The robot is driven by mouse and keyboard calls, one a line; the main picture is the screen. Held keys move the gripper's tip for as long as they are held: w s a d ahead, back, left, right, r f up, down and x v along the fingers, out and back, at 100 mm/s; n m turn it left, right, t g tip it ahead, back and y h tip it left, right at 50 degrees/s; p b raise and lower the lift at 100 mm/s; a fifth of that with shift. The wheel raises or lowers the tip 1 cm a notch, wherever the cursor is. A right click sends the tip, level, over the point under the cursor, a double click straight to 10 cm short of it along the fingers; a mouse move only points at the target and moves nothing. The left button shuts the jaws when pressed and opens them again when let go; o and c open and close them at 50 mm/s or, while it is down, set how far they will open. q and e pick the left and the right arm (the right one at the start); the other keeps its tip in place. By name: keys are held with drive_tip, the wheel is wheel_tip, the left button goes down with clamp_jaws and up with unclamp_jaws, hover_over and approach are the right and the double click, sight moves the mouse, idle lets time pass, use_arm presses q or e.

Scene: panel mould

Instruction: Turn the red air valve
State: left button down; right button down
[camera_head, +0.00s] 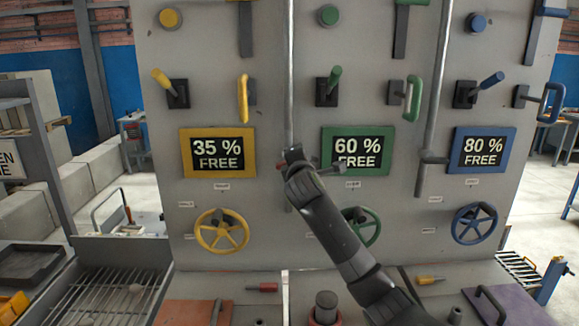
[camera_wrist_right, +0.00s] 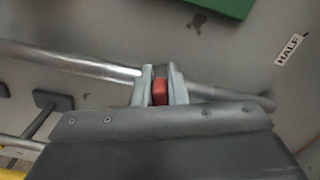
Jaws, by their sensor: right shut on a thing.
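The red air valve shows as a small red piece (camera_wrist_right: 160,92) between the two fingers of my right gripper in the right wrist view. My right gripper (camera_wrist_right: 161,85) is shut on it, in front of a grey pipe (camera_wrist_right: 90,63). In the head view my right arm comes in from the bottom, and the right gripper (camera_head: 292,158) is at the middle vertical pipe (camera_head: 290,80). A little red (camera_head: 281,167) shows at its left side. Most of the valve is hidden by the gripper. My left gripper is in neither view.
The grey panel carries yellow, green and blue handwheels, levers and handles. A yellow sign (camera_head: 217,153) reads 35 % FREE, a green sign (camera_head: 330,140) 60 % FREE and a blue sign (camera_head: 484,150) 80 % FREE. My arm partly covers the green handwheel (camera_head: 372,226). A ledge with tools lies below.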

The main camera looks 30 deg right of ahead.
drive_tip(key=shift+f, duration=0.1)
drive_tip(key=shift+f+m+b, duration=0.2)
drive_tip(key=shift+m+b, duration=0.2)
drive_tip(key=shift+m, duration=0.5)
drive_tip(key=shift+f+m+b, duration=0.15)
drive_tip(key=shift+m+b, duration=0.25)
drive_tip(key=shift+m, duration=0.5)
drive_tip(key=c, duration=1.4)
unclamp_jaws()
drive_tip(key=shift+c, duration=0.2)
